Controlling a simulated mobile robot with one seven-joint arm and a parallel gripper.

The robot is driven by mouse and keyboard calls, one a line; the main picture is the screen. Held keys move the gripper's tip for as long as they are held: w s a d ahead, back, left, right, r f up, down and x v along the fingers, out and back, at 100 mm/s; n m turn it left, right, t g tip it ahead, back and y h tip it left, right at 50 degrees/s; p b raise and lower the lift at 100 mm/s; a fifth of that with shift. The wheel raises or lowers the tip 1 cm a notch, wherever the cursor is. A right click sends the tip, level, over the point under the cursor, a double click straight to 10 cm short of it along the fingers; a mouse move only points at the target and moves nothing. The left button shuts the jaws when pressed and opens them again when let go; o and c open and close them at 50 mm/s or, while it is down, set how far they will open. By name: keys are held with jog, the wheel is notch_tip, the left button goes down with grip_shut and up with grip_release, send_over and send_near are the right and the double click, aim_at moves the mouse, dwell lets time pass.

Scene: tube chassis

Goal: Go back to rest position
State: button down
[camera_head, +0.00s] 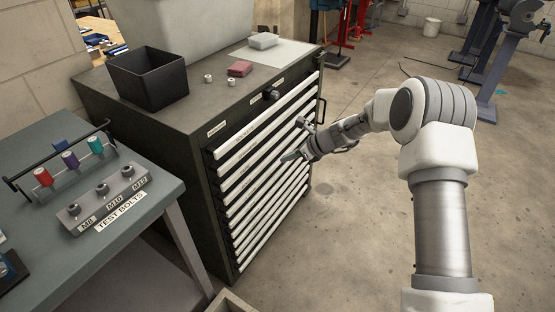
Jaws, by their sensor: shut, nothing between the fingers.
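My gripper (294,154) is at the end of my arm, which reaches in from the right side of the head view. It is shut, and no object shows in it. It is in front of the drawer faces of the dark tool cabinet (200,200), near the cabinet's right part. I cannot tell whether the fingers touch a drawer. The drawers with light fronts (265,170) look closed.
On the cabinet top are a black bin (148,78), a red block (239,69), small metal nuts and a grey container (180,25). A workbench (150,195) with a test-bolts block (103,192) stands at left. The concrete floor (360,235) is clear around my arm.

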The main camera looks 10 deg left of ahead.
jog(key=s+d+r+n+h+p, duration=0.15)
jog(key=s+d+r+n, duration=0.3)
jog(key=r, duration=0.45)
jog(key=s+d+r+n+h+p, duration=0.1)
jog(key=s+d+r+n+p, duration=0.15)
jog(key=s+r, duration=0.45)
jog(key=s+d+r+n+h+p, duration=0.15)
jog(key=d+r+n, duration=0.3)
jog(key=r, duration=0.65)
jog(key=s+d+r+n+t+h+p, duration=0.1)
jog(key=s+d+r+n, duration=0.2)
jog(key=s+d, duration=0.2)
jog(key=s+d+r+n+h+p, duration=0.2)
jog(key=s+d+r+n, duration=0.2)
jog(key=s, duration=0.7)
jog(key=s+d+r+n+t+h+p, duration=0.1)
jog(key=s+d+r+n+p, duration=0.1)
jog(key=s+d, duration=0.5)
jog(key=shift+s+r+n+t, duration=0.3)
jog(key=shift+s+r+n, duration=0.4)
jog(key=shift+s, duration=0.35)
